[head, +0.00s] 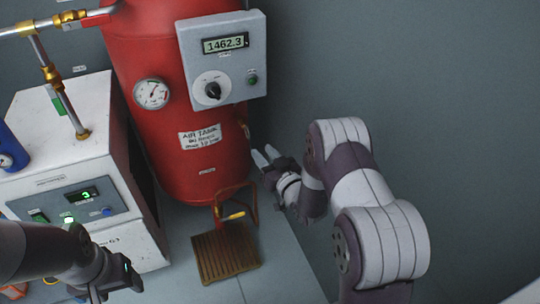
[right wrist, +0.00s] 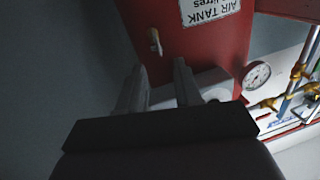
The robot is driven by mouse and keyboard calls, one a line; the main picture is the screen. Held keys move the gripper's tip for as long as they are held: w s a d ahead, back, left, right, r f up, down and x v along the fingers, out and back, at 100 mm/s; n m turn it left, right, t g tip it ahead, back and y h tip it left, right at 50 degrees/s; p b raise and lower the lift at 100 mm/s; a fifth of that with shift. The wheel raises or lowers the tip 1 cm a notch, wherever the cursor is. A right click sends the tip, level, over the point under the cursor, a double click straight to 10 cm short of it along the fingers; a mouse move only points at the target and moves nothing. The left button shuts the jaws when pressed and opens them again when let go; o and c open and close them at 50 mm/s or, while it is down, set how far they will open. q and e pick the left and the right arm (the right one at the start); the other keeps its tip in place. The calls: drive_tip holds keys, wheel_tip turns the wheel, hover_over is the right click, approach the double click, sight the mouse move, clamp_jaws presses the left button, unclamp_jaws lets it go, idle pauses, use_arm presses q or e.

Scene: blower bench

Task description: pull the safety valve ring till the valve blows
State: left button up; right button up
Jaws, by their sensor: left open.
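A small brass fitting (head: 244,129), which looks like the safety valve, sticks out from the right side of the red air tank (head: 170,60). It also shows in the right wrist view (right wrist: 154,42), just beyond the fingertips; its ring is too small to make out. My right gripper (head: 264,155) is open and empty, just below and to the right of the fitting. In the right wrist view its two fingers (right wrist: 158,68) stand apart with nothing between them. My left gripper (head: 118,272) is open at the lower left, in front of the white cabinet, away from the valve.
A grey control box (head: 222,80) reading 1462.3 and a round gauge (head: 152,94) are on the tank. The white cabinet (head: 70,115) with brass-jointed pipes stands left. Right of the tank is bare wall.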

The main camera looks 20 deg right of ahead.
drive_tip(key=v, duration=0.4)
drive_tip(key=shift+s+p, duration=0.1)
drive_tip(key=shift+p, duration=0.2)
